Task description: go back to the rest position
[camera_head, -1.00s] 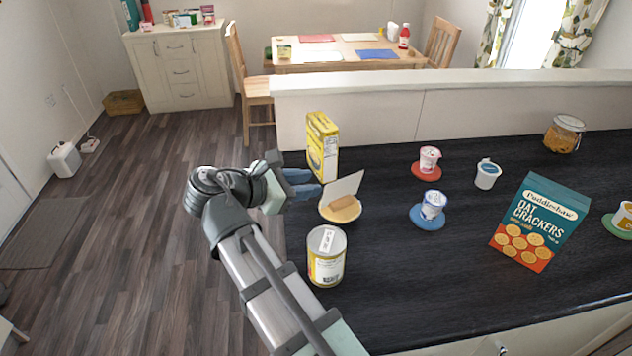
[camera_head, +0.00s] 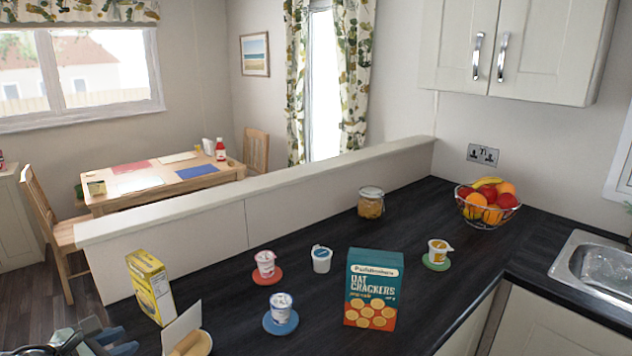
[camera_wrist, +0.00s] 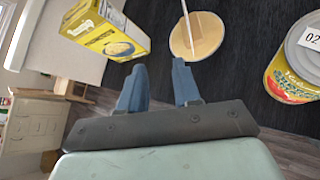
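My gripper (camera_wrist: 158,88) is open in the wrist view, with its two blue fingertips apart and nothing between them. In the head view my gripper (camera_head: 112,340) shows only at the lower left corner, beside the yellow box. A round wooden piece with an upright white card (camera_wrist: 196,36) lies on the dark counter just beyond the fingertips. It also shows at the bottom of the head view (camera_head: 186,336), partly cut off.
A yellow box (camera_head: 150,287) stands near my gripper, and a yellow can (camera_wrist: 296,62) stands at the right in the wrist view. Yoghurt pots, an oat crackers box (camera_head: 372,290), a jar (camera_head: 371,203) and a fruit bowl (camera_head: 487,222) stand farther right. A low wall (camera_head: 270,200) backs the counter.

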